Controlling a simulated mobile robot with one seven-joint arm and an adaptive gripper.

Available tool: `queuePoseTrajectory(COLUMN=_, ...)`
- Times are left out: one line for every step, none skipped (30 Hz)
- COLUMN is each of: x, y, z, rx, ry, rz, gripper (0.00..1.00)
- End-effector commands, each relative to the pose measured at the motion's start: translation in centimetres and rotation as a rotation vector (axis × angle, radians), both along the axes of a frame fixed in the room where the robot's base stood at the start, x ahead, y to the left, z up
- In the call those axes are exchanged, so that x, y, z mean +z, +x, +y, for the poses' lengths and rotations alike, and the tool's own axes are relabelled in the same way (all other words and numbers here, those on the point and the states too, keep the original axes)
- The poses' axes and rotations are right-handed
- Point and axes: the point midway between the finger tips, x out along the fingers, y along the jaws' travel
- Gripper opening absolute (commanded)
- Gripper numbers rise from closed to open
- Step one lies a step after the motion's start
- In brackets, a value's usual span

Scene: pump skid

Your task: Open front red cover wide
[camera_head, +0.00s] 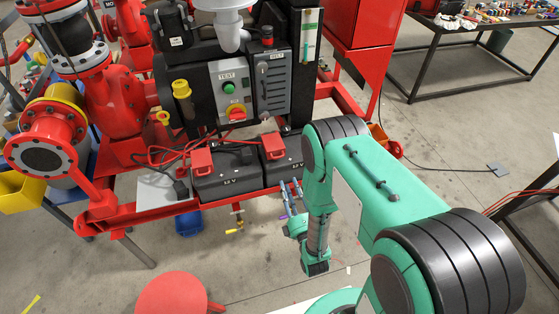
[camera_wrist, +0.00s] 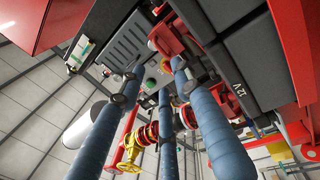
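Two red covers sit on the top of two dark 12 V batteries on the skid. One cover (camera_head: 202,160) is on the left battery (camera_head: 228,180); the other cover (camera_head: 273,145) is on the right battery (camera_head: 290,170), partly behind my arm. I cannot tell which is called front. In the wrist view a red cover (camera_wrist: 165,38) shows beyond my fingertips, beside a battery marked 12 V (camera_wrist: 240,85). My gripper (camera_head: 290,184) is below and in front of the right battery. Its blue fingers (camera_wrist: 157,75) are apart, with nothing seen between them.
The red skid rail (camera_head: 150,212) runs below. A red round stool (camera_head: 172,293) stands in front. Open floor (camera_head: 235,265) lies between.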

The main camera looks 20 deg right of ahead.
Motion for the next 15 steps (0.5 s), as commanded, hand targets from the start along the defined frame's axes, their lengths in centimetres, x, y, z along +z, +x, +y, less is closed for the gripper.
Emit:
queuePoseTrajectory(x=0.1, y=0.5, z=0.0, rx=0.000, ry=0.000, rz=-0.002, gripper=0.33)
queuePoseTrajectory(x=0.1, y=0.7, z=0.0, rx=0.000, ry=0.000, rz=-0.003, gripper=0.33)
queuePoseTrajectory(x=0.2, y=1.1, z=0.0, rx=0.000, ry=0.000, rz=-0.003, gripper=0.33)
queuePoseTrajectory(x=0.2, y=1.4, z=0.0, rx=0.000, ry=0.000, rz=-0.002, gripper=0.33)
queuePoseTrajectory(x=0.3, y=1.8, z=0.0, rx=0.000, ry=0.000, rz=-0.002, gripper=0.33)
queuePoseTrajectory(x=0.4, y=2.4, z=0.0, rx=0.000, ry=0.000, rz=-0.002, gripper=0.33)
queuePoseTrajectory(x=0.5, y=2.8, z=0.0, rx=0.000, ry=0.000, rz=-0.003, gripper=0.33)
queuePoseTrajectory(x=0.5, y=3.2, z=0.0, rx=0.000, ry=0.000, rz=-0.003, gripper=0.33)
queuePoseTrajectory(x=0.6, y=3.8, z=0.0, rx=0.000, ry=0.000, rz=-0.002, gripper=0.33)
queuePoseTrajectory(x=0.7, y=4.3, z=0.0, rx=0.000, ry=0.000, rz=-0.002, gripper=0.33)
queuePoseTrajectory(x=0.8, y=4.8, z=0.0, rx=0.000, ry=0.000, rz=-0.003, gripper=0.33)
queuePoseTrajectory(x=0.9, y=5.5, z=0.0, rx=0.000, ry=0.000, rz=-0.003, gripper=0.33)
queuePoseTrajectory(x=0.9, y=6.0, z=0.0, rx=0.001, ry=0.000, rz=-0.003, gripper=0.33)
queuePoseTrajectory(x=1.0, y=6.4, z=0.0, rx=0.000, ry=0.000, rz=-0.003, gripper=0.33)
queuePoseTrajectory(x=1.1, y=7.1, z=0.0, rx=0.001, ry=0.000, rz=-0.003, gripper=0.33)
